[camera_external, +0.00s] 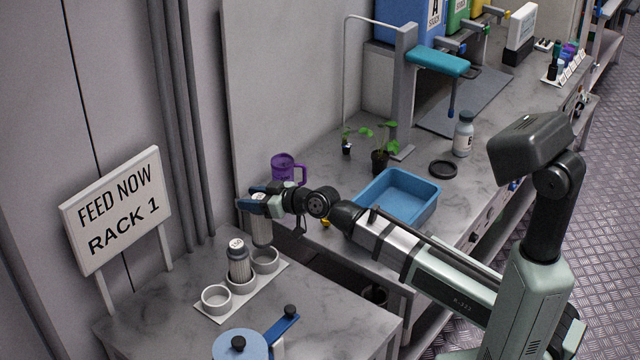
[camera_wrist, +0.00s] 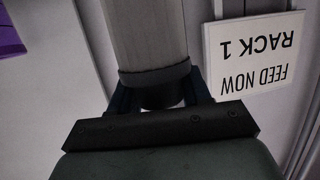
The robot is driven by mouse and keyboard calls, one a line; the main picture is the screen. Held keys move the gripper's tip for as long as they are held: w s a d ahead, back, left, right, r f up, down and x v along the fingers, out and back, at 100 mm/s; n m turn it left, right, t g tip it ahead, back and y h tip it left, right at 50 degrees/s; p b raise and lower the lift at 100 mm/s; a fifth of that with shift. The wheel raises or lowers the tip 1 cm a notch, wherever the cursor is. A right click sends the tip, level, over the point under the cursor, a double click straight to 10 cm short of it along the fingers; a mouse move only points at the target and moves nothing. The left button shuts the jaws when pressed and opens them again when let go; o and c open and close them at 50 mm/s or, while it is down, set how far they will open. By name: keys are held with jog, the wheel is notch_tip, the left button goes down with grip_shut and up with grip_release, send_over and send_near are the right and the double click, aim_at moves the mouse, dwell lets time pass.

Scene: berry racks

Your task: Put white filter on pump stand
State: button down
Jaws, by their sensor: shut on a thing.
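My gripper (camera_external: 262,203) is shut on a pale, whitish-grey cylinder, the white filter (camera_external: 262,232). It hangs upright below the fingers, close above the far-right ring (camera_external: 265,262) of a white three-ring stand (camera_external: 212,312). I cannot tell whether its lower end touches the ring. The middle ring holds a grey filter with a dark band and pale cap (camera_external: 238,262). The near-left ring (camera_external: 216,298) is empty. In the wrist view the filter's pale body (camera_wrist: 146,35) and dark collar (camera_wrist: 155,78) show at my gripper (camera_wrist: 160,97). Which fixture is the pump stand is not labelled.
A blue round-lidded vessel (camera_external: 240,347) with a blue handle stands at the near edge. A purple mug (camera_external: 284,168), blue tray (camera_external: 430,190), plants and white bottle (camera_external: 464,135) occupy the other bench. A "FEED NOW RACK 1" sign (camera_external: 118,208) stands left.

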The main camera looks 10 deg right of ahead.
aim_at(256, 224)
jog(key=shift+f, duration=4.3)
jog(key=shift+c, duration=2.2)
grip_release()
